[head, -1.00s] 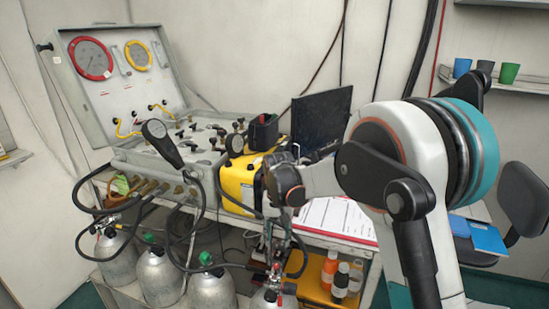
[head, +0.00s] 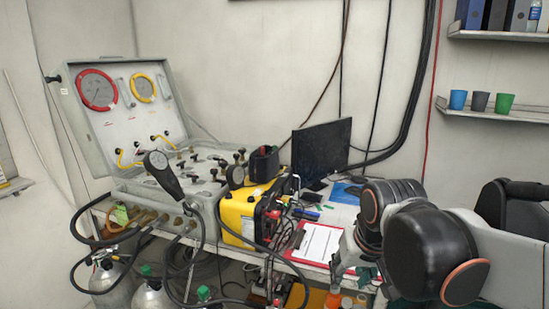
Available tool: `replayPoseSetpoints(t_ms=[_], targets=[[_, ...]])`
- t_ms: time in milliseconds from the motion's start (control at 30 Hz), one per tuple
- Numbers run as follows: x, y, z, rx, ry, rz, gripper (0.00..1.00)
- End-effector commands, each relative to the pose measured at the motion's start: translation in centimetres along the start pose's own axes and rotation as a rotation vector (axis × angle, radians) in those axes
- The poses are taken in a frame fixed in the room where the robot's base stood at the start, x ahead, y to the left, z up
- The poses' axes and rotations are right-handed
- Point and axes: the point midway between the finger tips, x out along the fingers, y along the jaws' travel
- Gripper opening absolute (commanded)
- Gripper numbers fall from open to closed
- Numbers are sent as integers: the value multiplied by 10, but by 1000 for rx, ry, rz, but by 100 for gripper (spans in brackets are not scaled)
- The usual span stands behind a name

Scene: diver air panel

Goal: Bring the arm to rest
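My arm (head: 430,245) reaches in from the right edge, folded low in front of the bench. My gripper (head: 345,272) hangs below the wrist, pointing down, just right of the clipboard (head: 318,243) and near the bench's front edge. It is small and partly covered by the wrist, so its fingers do not show clearly. I see nothing held in it.
The air panel case (head: 140,125) stands open at the left, with hoses and gas cylinders (head: 153,295) below. A yellow unit (head: 238,215), a monitor (head: 322,150) and small items crowd the bench. Cups (head: 480,101) stand on a right shelf.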

Motion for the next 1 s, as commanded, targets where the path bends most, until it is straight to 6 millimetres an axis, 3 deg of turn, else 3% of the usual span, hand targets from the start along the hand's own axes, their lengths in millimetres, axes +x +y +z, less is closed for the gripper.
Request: replayPoseSetpoints(t_ms=[300,500,667,1000], targets=[[-25,32,73,-13,133,19,37],[-27,42,103,-21,192,32,37],[-26,46,112,-24,211,37,37],[-26,46,112,-25,213,37,37]])
